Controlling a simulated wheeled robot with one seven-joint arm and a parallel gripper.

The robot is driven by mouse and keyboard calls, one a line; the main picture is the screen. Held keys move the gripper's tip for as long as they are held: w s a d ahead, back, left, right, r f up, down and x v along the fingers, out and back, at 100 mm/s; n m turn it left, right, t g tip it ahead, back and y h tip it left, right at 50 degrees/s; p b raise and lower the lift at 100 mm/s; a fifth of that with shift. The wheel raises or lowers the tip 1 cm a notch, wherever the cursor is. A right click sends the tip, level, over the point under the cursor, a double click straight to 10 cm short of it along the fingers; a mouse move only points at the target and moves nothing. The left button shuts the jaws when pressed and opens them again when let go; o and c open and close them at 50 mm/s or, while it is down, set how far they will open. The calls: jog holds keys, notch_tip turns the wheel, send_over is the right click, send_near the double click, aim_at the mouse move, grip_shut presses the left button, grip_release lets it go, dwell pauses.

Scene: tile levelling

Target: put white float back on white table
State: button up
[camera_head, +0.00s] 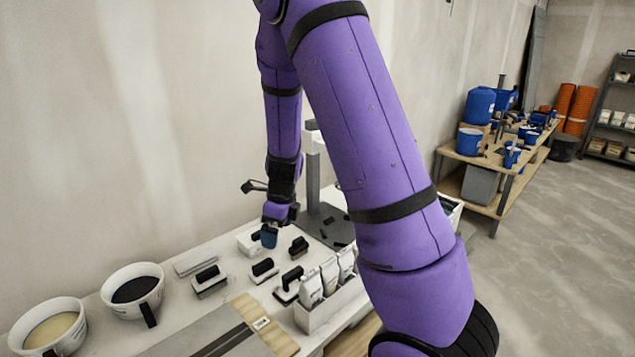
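The white table (180,301) runs along the wall in the lower left. My gripper (268,238) points down over its back part, small in view, with a dark blue shape at its tip. I cannot tell whether this is a finger or a held thing, nor whether the fingers are open. A white block with a dark top, perhaps the white float (246,242), is just left of the tip; contact is unclear. Several pale floats with black handles lie nearby, including one at left (209,283), one in the middle (263,270) and one at front (288,290).
Two white buckets (132,290) (47,327) stand at the table's left end. A grey post (313,175) rises behind. My arm hides the table's right part. A wooden bench (490,165) with blue buckets stands farther right.

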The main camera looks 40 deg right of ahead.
jog(key=s+a+r+n+t+y, duration=0.1)
jog(key=s+a+r+n, duration=0.2)
jog(key=s+r+n, duration=0.35)
jog(key=s+a+r+n+t, duration=0.1)
jog(key=s+a+r+n, duration=0.25)
jog(key=r+n, duration=0.65)
jog(key=s+a+r+n+t+h, duration=0.1)
jog(key=s+r+n, duration=0.4)
jog(key=s+n, duration=0.1)
jog(key=s+r+n+t+h, duration=0.1)
jog(key=s+r+n, duration=0.4)
jog(key=s, duration=0.4)
jog(key=shift+s+a+r+n, duration=0.3)
jog(key=shift+a+n, duration=0.1)
jog(key=shift+n, duration=0.45)
